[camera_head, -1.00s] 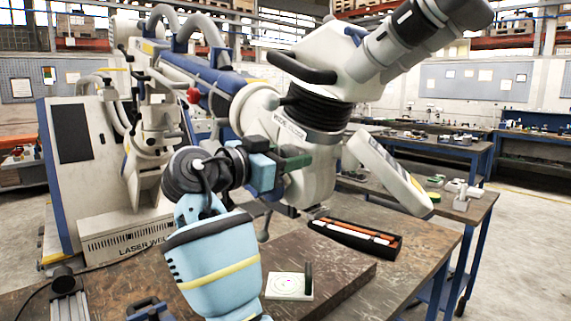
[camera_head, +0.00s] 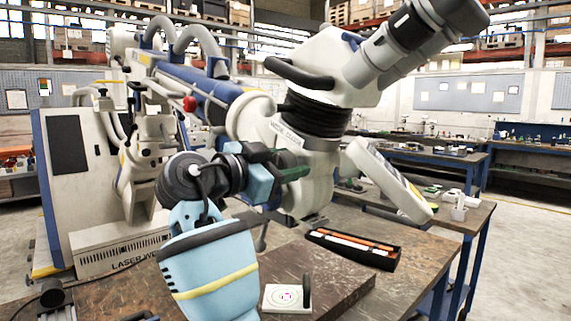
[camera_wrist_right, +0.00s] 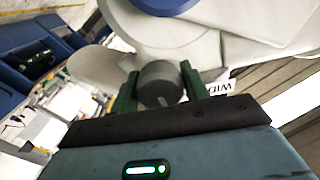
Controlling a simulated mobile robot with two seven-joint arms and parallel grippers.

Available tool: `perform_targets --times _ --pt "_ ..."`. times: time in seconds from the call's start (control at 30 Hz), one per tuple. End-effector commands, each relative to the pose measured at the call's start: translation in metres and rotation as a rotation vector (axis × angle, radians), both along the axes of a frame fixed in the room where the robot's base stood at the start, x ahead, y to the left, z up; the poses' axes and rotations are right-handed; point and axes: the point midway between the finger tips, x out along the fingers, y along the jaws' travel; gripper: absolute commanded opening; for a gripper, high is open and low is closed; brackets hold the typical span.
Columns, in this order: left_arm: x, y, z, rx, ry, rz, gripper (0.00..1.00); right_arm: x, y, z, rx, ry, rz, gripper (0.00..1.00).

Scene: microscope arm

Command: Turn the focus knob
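The microscope (camera_head: 345,70) hangs on a jointed arm, with a white round housing (camera_head: 312,190) below its black ribbed collar. My right gripper (camera_head: 298,172) reaches the left side of this housing. In the right wrist view, the focus knob (camera_wrist_right: 160,82) is a dark grey cylinder on the white housing. The green fingers of the right gripper (camera_wrist_right: 163,88) lie on either side of it and appear to touch it. In the head view the knob is hidden behind the fingers. My left gripper is not in view.
A wooden table (camera_head: 415,262) stands below, with a raised board carrying a white target plate (camera_head: 285,298) and a black tray (camera_head: 352,249) of orange-and-white sticks. A tilted white panel (camera_head: 390,180) hangs right of the housing. A laser cabinet (camera_head: 70,190) stands at left.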

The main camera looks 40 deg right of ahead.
Motion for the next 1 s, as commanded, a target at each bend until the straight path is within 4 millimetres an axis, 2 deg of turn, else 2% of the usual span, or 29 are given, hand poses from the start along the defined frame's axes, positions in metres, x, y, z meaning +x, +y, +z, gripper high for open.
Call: perform_targets --times 0.03,0.13,0.47,0.57,0.8,1.0 --pt "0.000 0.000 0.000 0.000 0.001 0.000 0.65 0.000 0.000 0.000 0.000 0.000 -0.001 0.53" --pt "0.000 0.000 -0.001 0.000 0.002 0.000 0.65 0.000 0.000 0.000 0.000 0.000 0.000 0.65" --pt "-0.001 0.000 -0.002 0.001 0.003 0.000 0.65 0.000 0.004 0.000 0.000 0.001 0.001 0.65" --pt "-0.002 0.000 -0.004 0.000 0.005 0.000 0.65 0.000 0.014 -0.001 -0.001 0.002 0.003 0.65" --pt "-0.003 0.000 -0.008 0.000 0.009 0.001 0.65 -0.004 0.052 -0.001 -0.001 0.001 0.003 0.65" --pt "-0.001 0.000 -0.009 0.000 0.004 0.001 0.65 -0.005 0.073 0.000 0.000 0.001 0.001 0.65"
